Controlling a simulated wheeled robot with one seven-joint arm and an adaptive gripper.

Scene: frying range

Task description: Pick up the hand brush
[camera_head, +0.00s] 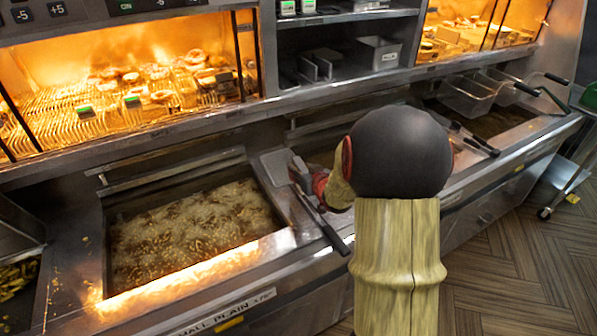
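A long dark handle (325,228), which looks like part of the hand brush, lies slantwise on the steel ledge right of the left fryer vat. Its upper end meets a flat grey piece (273,163); I cannot tell whether the two are one tool. My gripper (299,178), dark grey, is at that upper end, over or against it. My arm, with a black rounded joint and red parts, hides much of the ledge to the right. The fingertips are too small and dark to tell whether they are open or holding anything.
The left fryer vat (190,228) holds bubbling oil with food. More dark-handled tools (474,138) and wire baskets (468,97) lie to the right. A heated food display (130,80) and shelf (345,50) rise behind. Open floor (515,245) is at lower right.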

